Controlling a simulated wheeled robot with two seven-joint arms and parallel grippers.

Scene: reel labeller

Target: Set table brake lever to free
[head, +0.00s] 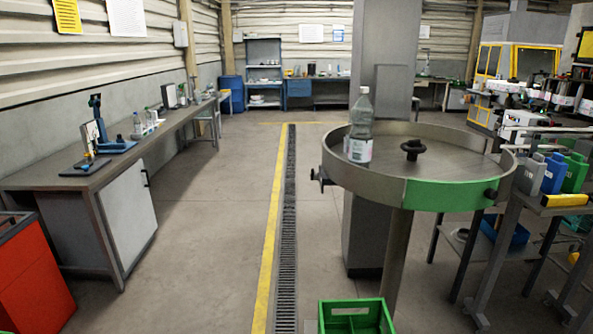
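A round metal table (379,190) with a raised rim stands right of centre on a single post. A green section (447,195) covers the front right of its rim. A dark fitting (320,177) juts from the left side of the rim, and a dark knob (490,194) sits at its right. A black knob (411,149) stands at the table's centre. I cannot tell which of these is the brake lever, or its setting. A clear bottle (360,125) with a label stands upright on the table near the left rim. Neither of my grippers is in view.
A green crate (355,307) is at the bottom, in front of the table. A side stand (541,200) with coloured jugs (553,173) adjoins the table's right. A workbench (110,160) and red cabinet (32,275) line the left. The floor (205,235) between is clear.

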